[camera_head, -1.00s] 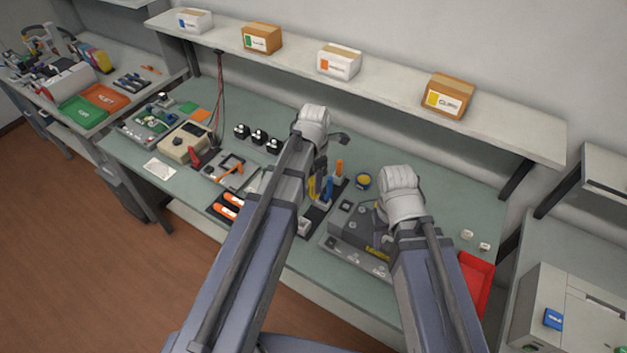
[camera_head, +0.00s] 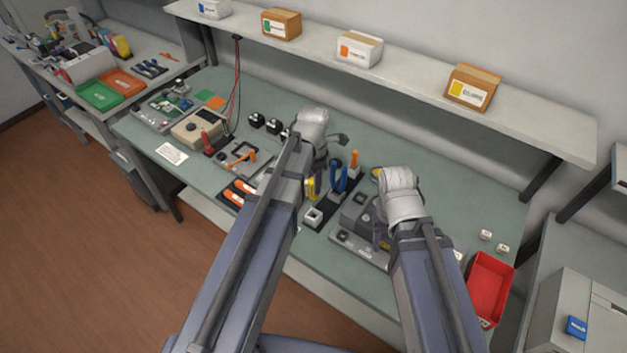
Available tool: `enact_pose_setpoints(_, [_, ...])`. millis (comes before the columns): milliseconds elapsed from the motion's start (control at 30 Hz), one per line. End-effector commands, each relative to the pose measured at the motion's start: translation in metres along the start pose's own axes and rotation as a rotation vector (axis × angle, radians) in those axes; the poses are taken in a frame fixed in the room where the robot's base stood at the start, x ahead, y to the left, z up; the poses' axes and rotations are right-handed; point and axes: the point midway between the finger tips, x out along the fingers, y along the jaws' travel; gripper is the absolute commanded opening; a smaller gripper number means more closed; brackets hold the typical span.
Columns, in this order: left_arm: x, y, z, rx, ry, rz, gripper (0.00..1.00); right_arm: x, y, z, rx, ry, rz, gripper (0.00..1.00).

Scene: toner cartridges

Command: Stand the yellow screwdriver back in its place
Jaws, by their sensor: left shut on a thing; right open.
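The yellow screwdriver (camera_head: 311,187) shows as a short yellow piece just right of my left forearm, mostly hidden. My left gripper (camera_head: 314,172) is shut on it, the fingers largely behind my arm. The dark tool holder (camera_head: 322,222) is close by on the bench, at the right of the yellow piece. Blue-handled pliers (camera_head: 340,177) and an orange-handled tool (camera_head: 354,161) stand upright in it. I cannot tell whether the yellow screwdriver touches the holder. My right gripper (camera_head: 382,230) is open over the grey device, its fingers mostly hidden.
The grey device (camera_head: 354,213) is right of the holder. A red bin (camera_head: 490,288) is at the bench's right end. A shelf with boxes (camera_head: 473,86) runs along the back. The right rear bench is mostly clear.

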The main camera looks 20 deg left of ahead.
Motion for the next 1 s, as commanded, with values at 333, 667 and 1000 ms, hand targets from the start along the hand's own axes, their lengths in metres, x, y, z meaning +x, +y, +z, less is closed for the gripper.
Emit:
enact_pose_setpoints(333, [0.022,0.000,0.000,0.000,0.000,0.000,0.00,0.022,-0.002,-0.001,-0.004,0.000,0.001,0.50])
enact_pose_setpoints(667, [0.021,0.000,0.000,0.000,0.000,0.000,0.00,0.021,-0.002,-0.001,-0.004,0.000,0.001,0.50])
enact_pose_setpoints(1000, [0.024,0.000,0.000,0.000,0.000,0.000,0.00,0.023,-0.002,-0.001,-0.003,0.000,0.001,0.50])
